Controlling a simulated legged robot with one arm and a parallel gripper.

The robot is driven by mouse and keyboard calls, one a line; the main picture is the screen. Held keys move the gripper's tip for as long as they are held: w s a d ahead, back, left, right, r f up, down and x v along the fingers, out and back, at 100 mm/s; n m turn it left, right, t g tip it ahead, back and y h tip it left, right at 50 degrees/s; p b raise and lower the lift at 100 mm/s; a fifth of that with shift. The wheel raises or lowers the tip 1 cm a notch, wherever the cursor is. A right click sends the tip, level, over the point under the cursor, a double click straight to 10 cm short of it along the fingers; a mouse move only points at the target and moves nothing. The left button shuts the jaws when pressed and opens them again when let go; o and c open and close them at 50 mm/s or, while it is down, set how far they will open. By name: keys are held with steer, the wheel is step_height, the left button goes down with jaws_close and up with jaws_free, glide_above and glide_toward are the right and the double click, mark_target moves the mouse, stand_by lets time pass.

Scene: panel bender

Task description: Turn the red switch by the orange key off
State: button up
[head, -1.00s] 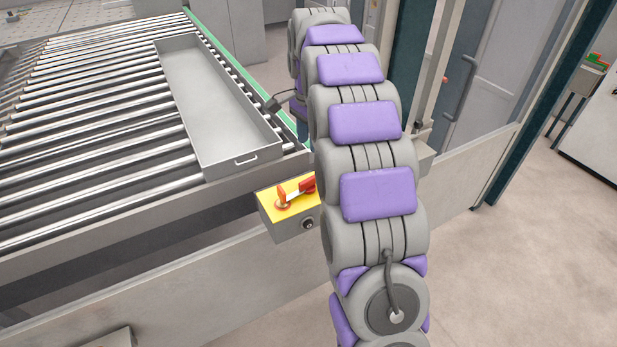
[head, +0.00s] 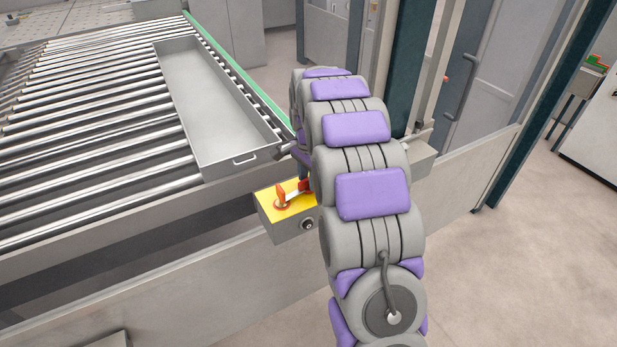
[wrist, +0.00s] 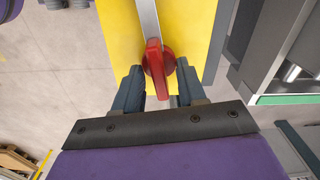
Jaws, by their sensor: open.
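A yellow-topped box (head: 292,215) is fixed at the conveyor's near right corner. On its top are a red lever (head: 281,194), a metal bar (head: 293,195) and another orange-red part (head: 304,185) beside my arm. In the wrist view a red switch handle (wrist: 157,65) stands on the yellow top, with the metal bar (wrist: 148,18) running up from it. My gripper (wrist: 158,89) is open, one finger on each side of the handle's end; I cannot tell if either touches it. I cannot tell which red part is the key.
A roller conveyor (head: 90,130) fills the left, with a shallow metal tray (head: 208,103) on it near the box. A round fitting (head: 307,223) is on the box's front. A dark post (head: 400,70) stands behind my arm. Floor (head: 510,270) is clear at right.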

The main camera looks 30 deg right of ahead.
jaws_close()
stand_by(0.3)
stand_by(0.3)
